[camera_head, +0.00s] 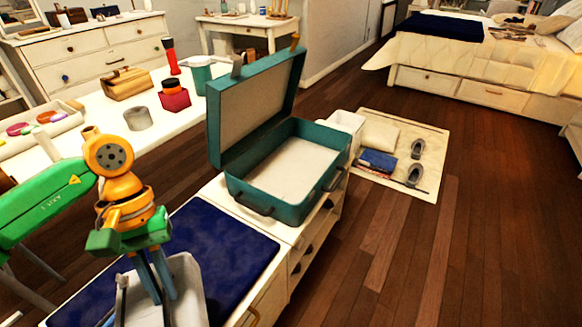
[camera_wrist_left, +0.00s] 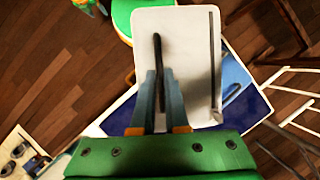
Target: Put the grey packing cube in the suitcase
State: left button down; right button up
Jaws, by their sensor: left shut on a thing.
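The grey packing cube (camera_head: 188,285) is pale grey and box-like, at the lower left of the head view. My left gripper (camera_head: 160,287) points down and is shut on it. In the left wrist view the fingers (camera_wrist_left: 160,80) pinch the dark strap on the cube's pale face (camera_wrist_left: 187,45). The cube is over the navy mat; I cannot tell whether it touches it. The teal suitcase (camera_head: 262,205) stands open on the white cabinet, right of and beyond the gripper. Its lid is raised at the left, and its pale interior looks empty.
The navy mat (camera_head: 225,245) lies on the cabinet in front of the suitcase. A white table (camera_head: 110,110) at the left holds a wooden box, cups and a red box. A floor mat (camera_head: 430,150) with shoes and folded items lies right of the cabinet. The wooden floor right is clear.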

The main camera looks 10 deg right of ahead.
aim_at(297, 173)
jog(key=i+l+u, duration=0.25)
jog(key=i+l, duration=0.2)
jog(key=l, duration=0.2)
jog(key=i+l+u, duration=0.15)
jog(key=l, duration=0.2)
jog(key=i+l+u, duration=0.15)
jog(key=l, duration=0.2)
jog(key=i+l+u, duration=0.1)
jog(key=l, duration=0.3)
jog(key=i+l+u, duration=0.15)
jog(key=l, duration=0.25)
jog(key=i+l+u, duration=0.15)
jog(key=l, duration=0.3)
jog(key=i+l+u, duration=0.1)
jog(key=l, duration=0.35)
jog(key=i+l+u, duration=0.1)
jog(key=l+u, duration=0.5)
jog(key=i, duration=0.05)
